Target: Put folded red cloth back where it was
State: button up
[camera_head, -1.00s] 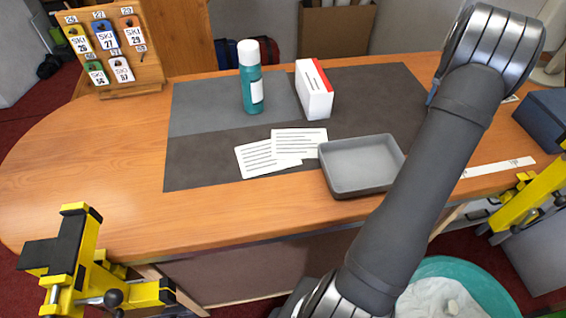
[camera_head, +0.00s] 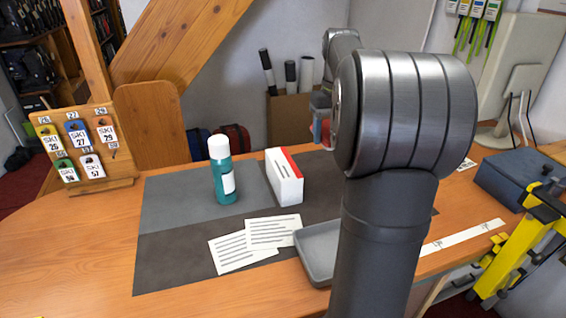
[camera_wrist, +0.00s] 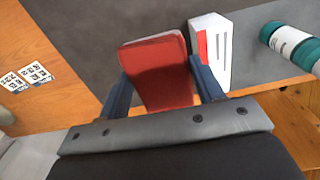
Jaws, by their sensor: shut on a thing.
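The folded red cloth (camera_wrist: 160,72) is between the two blue fingers of my gripper (camera_wrist: 163,90) in the wrist view. My gripper is shut on it. In the head view a small part of the red cloth (camera_head: 326,132) shows left of my arm link, which hides most of my gripper. The cloth appears held above the dark mat (camera_head: 180,255), behind and to the right of the white and red box (camera_head: 285,178). The gap under the cloth is hard to judge.
A teal bottle (camera_head: 223,172) stands left of the box. Two printed cards (camera_head: 240,252) lie on the mat. A grey tray (camera_head: 318,262) is partly hidden by my arm. A blue case (camera_head: 520,178) and a white ruler strip (camera_head: 462,237) lie at the right.

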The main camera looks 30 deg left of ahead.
send_over(285, 166)
notch_tip(285, 166, down, 6)
jog(key=shift+s+d+f, duration=0.1)
jog(key=shift+f, duration=2.1)
jog(key=shift+f, duration=0.2)
jog(key=o, duration=0.9)
jog(key=shift+o, duration=0.2)
jog(key=shift+r, duration=0.1)
notch_tip(285, 166, up, 12)
